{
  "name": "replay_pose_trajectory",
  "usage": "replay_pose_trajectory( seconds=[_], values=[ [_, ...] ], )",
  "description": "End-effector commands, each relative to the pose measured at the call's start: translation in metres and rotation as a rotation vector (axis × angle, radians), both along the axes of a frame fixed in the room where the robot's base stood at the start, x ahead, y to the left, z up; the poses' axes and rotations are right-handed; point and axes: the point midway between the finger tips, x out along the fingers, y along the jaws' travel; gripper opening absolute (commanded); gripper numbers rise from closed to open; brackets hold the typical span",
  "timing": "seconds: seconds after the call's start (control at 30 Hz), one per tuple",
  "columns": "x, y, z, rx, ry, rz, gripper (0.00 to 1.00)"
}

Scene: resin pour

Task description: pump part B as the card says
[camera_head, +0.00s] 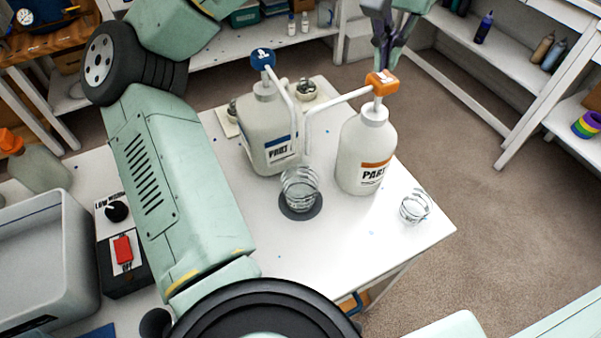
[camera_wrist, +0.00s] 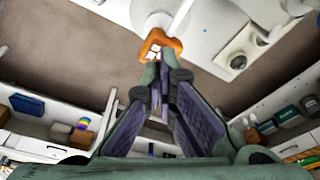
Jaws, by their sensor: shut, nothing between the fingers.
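The part B bottle (camera_head: 367,150) is white and rounded, with an orange label band and an orange pump head (camera_head: 382,80). The part A bottle (camera_head: 268,132) is square, with a blue band and a blue pump head (camera_head: 263,58). Both spouts reach toward a clear cup (camera_head: 299,188) on a dark round pad (camera_head: 300,208). My gripper (camera_head: 383,68) is shut and empty, its fingertips at or just above the orange pump head. In the wrist view the fingertips (camera_wrist: 160,62) overlap the orange head (camera_wrist: 157,44); contact cannot be told. No card is readable.
A second clear cup (camera_head: 414,207) stands near the table's right corner. A black box with a red switch (camera_head: 123,250) and a grey bin (camera_head: 40,262) stand at left.

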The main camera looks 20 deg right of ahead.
Motion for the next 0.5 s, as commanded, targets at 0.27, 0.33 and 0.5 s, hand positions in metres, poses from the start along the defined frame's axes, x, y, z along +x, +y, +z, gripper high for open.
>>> replay_pose_trajectory(
  seconds=[0.27,0.33,0.5],
  values=[
    [0.000,0.000,-0.012,0.000,0.000,0.000,0.00],
    [0.000,0.000,-0.012,0.000,0.000,0.000,0.00],
    [0.000,0.000,-0.012,0.000,0.000,0.000,0.00]
  ],
)
